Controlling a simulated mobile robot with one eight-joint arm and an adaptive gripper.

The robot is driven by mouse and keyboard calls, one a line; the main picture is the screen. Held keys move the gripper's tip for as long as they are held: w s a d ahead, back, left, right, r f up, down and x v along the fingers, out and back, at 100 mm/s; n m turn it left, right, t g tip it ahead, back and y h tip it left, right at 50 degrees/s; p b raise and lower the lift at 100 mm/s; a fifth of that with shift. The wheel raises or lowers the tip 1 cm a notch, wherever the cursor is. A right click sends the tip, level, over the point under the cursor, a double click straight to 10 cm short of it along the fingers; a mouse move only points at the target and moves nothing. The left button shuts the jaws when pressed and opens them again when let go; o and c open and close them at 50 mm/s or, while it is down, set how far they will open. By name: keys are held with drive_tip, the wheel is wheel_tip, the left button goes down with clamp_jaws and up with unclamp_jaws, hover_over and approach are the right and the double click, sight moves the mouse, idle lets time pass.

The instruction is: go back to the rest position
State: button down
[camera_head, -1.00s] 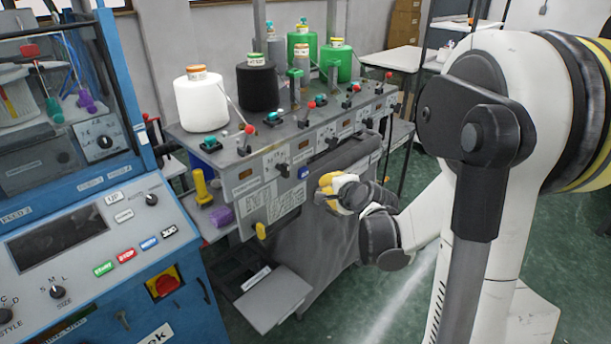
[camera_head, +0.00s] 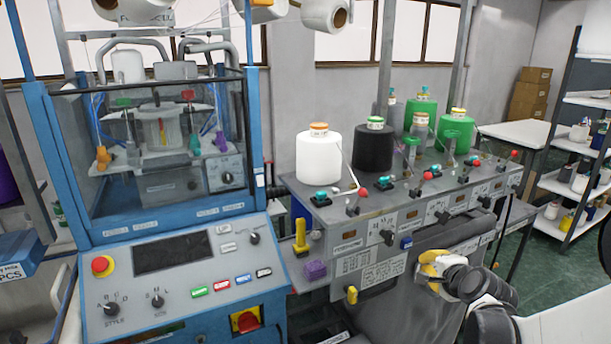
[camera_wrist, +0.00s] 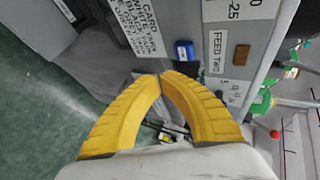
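My gripper (camera_head: 432,266) is at the lower right of the head view, in front of the grey face of the yarn machine. Its yellow fingers also show in the wrist view (camera_wrist: 160,76), where the two tips come together with nothing seen between them. Part of my white arm runs out at the lower right corner of the head view. The fingers are apart from the labelled panel, which has a blue block (camera_wrist: 184,50) and a "FEED TWO" label beside them.
A blue knitting machine (camera_head: 180,260) with buttons stands at the left. The grey yarn bench (camera_head: 350,225) carries a white cone (camera_head: 319,158), a black cone (camera_head: 373,150) and green cones. A shelf rack (camera_head: 565,190) stands at the right. Green floor is open beside the bench.

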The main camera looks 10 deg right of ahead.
drive_tip(key=s+a+r+n+g, duration=0.2)
drive_tip(key=s+a+n, duration=0.7)
drive_tip(key=s, duration=0.3)
drive_tip(key=s+a+r+n+g+y, duration=0.1)
drive_tip(key=s+a+n+g, duration=0.2)
drive_tip(key=s+a+n, duration=0.6)
drive_tip(key=s, duration=0.3)
drive_tip(key=shift+r, duration=0.4)
drive_tip(key=shift+a, duration=0.1)
